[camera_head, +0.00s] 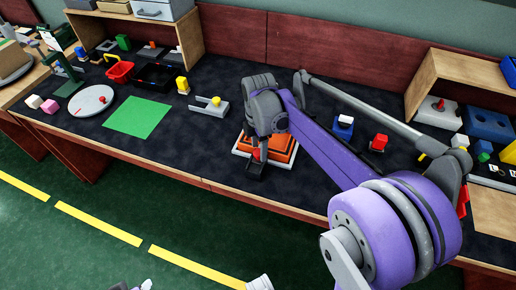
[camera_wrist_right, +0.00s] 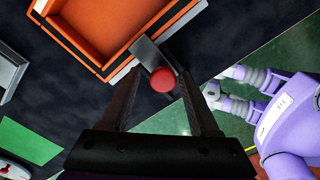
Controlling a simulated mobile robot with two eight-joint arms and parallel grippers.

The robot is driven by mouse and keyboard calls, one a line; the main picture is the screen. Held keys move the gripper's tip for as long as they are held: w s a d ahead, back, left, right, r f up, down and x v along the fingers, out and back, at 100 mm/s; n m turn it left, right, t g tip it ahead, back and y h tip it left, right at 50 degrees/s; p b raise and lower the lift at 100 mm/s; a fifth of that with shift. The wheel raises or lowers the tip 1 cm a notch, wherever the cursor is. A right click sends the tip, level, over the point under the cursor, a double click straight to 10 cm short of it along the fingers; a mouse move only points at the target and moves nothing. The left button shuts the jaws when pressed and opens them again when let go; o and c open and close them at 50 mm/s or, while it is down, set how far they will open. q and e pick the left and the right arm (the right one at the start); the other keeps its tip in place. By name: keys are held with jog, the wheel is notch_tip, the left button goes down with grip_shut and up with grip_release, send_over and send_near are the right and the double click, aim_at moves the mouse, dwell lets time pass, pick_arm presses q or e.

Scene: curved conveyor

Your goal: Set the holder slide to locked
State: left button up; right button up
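The holder is an orange open tray (camera_wrist_right: 125,25) on a light-edged base, also seen in the head view (camera_head: 287,150), partly hidden behind my right gripper. At its near edge a grey slide plate (camera_wrist_right: 148,52) carries a round red knob (camera_wrist_right: 163,80). My right gripper (camera_wrist_right: 160,75) points down over the slide, with its dark fingers apart on either side of the knob; I cannot tell if a finger touches it. In the head view this gripper (camera_head: 256,168) is at the holder's front edge. Only grey parts at the bottom edge may belong to my left arm.
A blue block with a white top (camera_head: 343,126) and a red block (camera_head: 379,142) stand right, near my right arm. The dark bench's front edge runs close below the holder.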

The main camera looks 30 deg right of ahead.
aim_at(259, 151)
jog(key=shift+o, duration=0.4)
notch_tip(259, 151, up, 11)
jog(key=p, duration=0.1)
jog(key=shift+p, duration=0.4)
jog(key=shift+f, duration=0.1)
jog(key=s+a+f+m+t+p, duration=0.1)
jog(key=s+a+m+p, duration=0.3)
jog(key=s+m, duration=0.4)
jog(key=s+a+f+m+t+p, duration=0.1)
jog(key=s+a+m+t+p, duration=0.3)
jog(key=s+m, duration=0.5)
jog(key=shift+s+a+f+p, duration=0.15)
jog(key=shift+s+a+p, duration=0.1)
jog(key=shift+a+p, duration=0.3)
jog(key=shift+d, duration=0.1)
